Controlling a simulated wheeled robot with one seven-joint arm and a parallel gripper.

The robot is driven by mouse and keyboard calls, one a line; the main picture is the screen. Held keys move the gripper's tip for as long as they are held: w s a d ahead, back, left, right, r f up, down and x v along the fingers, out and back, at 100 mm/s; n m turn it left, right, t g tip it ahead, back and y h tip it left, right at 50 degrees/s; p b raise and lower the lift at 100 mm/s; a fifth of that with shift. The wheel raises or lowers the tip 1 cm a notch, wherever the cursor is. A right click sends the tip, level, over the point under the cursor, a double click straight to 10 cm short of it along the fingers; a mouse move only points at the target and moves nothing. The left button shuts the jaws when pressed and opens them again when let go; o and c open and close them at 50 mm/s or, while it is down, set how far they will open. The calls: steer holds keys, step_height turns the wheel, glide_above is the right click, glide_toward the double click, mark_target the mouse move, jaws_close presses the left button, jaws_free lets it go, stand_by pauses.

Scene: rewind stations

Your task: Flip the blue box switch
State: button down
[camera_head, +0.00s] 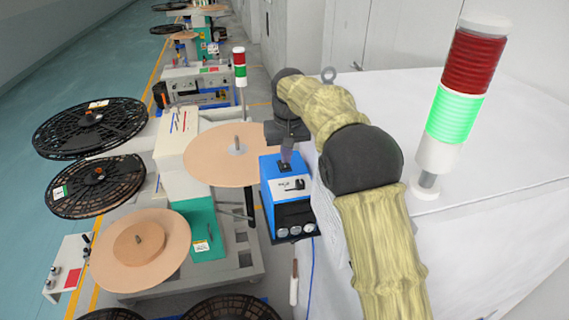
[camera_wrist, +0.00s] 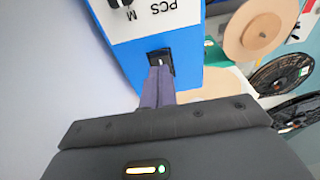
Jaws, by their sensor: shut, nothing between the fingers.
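The blue box (camera_head: 285,190) stands left of the white cabinet, with a white label, a dark knob and several round gauges on its front. Its switch (camera_head: 285,167) is a small black rocker on the blue top part. In the wrist view the blue box (camera_wrist: 185,55) fills the upper middle, and the black switch (camera_wrist: 160,60) sits just beyond my fingertips. My gripper (camera_wrist: 158,72) is shut and empty, its tips at the switch, seemingly touching or very close. The fingers hide part of the switch. In the head view my gripper (camera_head: 286,155) is above the box top.
A white cabinet (camera_head: 480,130) with a red and green signal lamp (camera_head: 458,95) is right of my arm. A tan disc (camera_head: 236,155) is close left of the box. Black reels (camera_head: 90,128) stand farther left. A handle-like tool (camera_head: 294,283) hangs below the box.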

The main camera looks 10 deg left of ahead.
mark_target(285, 166)
steer(key=shift+f+b, duration=0.5)
steer(key=shift+f, duration=0.3)
stand_by(0.4)
step_height(285, 166, up, 3)
steer(key=p, duration=0.2)
steer(key=shift+f+p, duration=0.1)
steer(key=shift+p, duration=0.3)
steer(key=shift+r, duration=2.15)
steer(key=shift+a, duration=0.1)
